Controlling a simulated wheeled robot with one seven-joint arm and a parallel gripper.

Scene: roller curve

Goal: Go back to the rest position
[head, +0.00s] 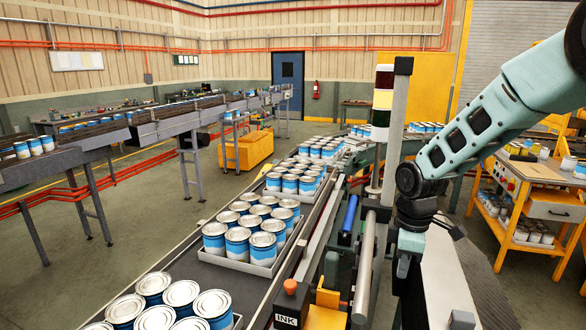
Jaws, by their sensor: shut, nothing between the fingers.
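My teal and black arm reaches in from the upper right and bends downward at the wrist. My gripper (403,268) hangs at its end, dark and small in the picture, pointing down beside the right side of the conveyor. It is shut and holds nothing. Its fingertips are hard to make out against the dark parts below. It is apart from the blue and white cans (237,243), which stand upright in trays on the conveyor (225,278).
A signal tower (382,105) and a grey post stand close left of my wrist. An INK box (287,320) with an orange knob is at the bottom. A yellow workbench (540,185) stands at right. Another conveyor (90,152) runs at left, with open floor between.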

